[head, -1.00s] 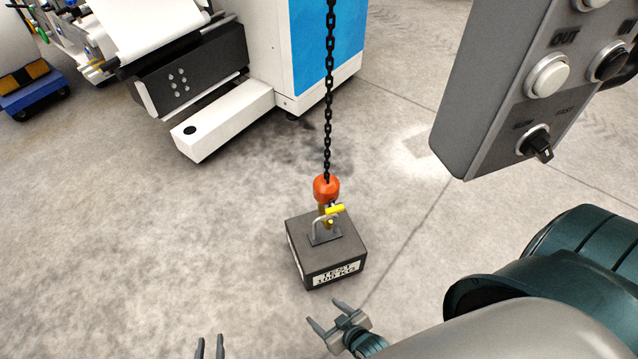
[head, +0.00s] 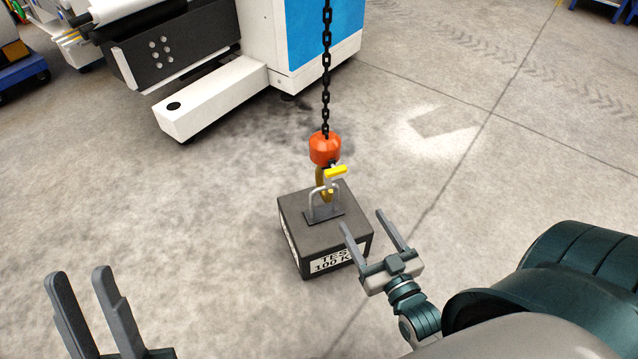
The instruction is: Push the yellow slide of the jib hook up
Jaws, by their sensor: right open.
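The jib hook hangs on a black chain (head: 326,75) under an orange block (head: 325,149). The yellow slide (head: 336,172) sticks out to the right just below the orange block. The hook's yellowish body (head: 320,183) reaches down to the metal loop (head: 312,199) on top of a dark test weight (head: 290,213) that stands on the floor. My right gripper (head: 361,221) is open and empty, in front of the weight's right side and below the slide, apart from it in the picture. My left gripper (head: 76,273) is open and empty at the lower left, far from the hook.
A white and blue machine (head: 305,45) with a white foot beam (head: 210,101) stands behind the hook to the left. A blue cart (head: 22,73) is at the far left. The concrete floor to the right of the weight is clear.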

